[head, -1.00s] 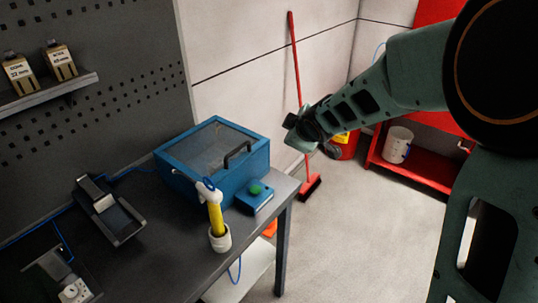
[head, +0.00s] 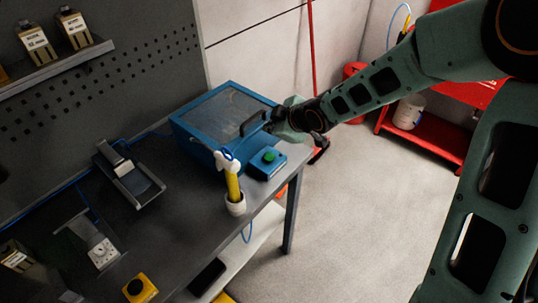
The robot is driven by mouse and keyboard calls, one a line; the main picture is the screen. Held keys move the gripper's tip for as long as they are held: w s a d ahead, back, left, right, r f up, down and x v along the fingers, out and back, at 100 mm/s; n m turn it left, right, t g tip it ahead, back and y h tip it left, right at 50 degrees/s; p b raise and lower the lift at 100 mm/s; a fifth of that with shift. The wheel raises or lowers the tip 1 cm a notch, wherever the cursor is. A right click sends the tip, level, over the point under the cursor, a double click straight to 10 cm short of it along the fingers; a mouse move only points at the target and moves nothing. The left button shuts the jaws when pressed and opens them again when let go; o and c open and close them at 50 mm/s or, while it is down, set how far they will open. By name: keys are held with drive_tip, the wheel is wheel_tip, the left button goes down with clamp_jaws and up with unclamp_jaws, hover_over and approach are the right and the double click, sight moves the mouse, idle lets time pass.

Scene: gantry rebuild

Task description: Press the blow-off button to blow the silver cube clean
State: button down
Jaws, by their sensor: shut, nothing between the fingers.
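A blue control box with a green button (head: 269,156) sits on the grey workbench near its right edge. The lid appears closed. I cannot make out the silver cube; the inside of the cabinet is too dark to read. My gripper (head: 276,122) is shut and empty at the right side of the cabinet, close to the handle and above and behind the green button. I cannot tell whether it touches the cabinet.
A yellow box with a black button (head: 140,288) is at the bench front. A black fixture (head: 132,180) lies further left.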

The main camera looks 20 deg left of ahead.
drive_tip(key=shift+f, duration=0.15)
drive_tip(key=b, duration=0.8)
approach(266, 153)
drive_tip(key=x, duration=0.3)
drive_tip(key=r+x, duration=0.1)
drive_tip(key=x, duration=0.1)
drive_tip(key=shift+w+a+f, duration=0.25)
drive_tip(key=shift+w+a, duration=0.25)
drive_tip(key=shift+f+b, duration=0.35)
drive_tip(key=shift+b, duration=0.15)
drive_tip(key=shift+f+b, duration=0.5)
drive_tip(key=shift+f, duration=0.1)
idle(0.5)
drive_tip(key=shift+r, duration=0.1)
drive_tip(key=shift+r+p, duration=0.85)
drive_tip(key=shift+p, duration=0.05)
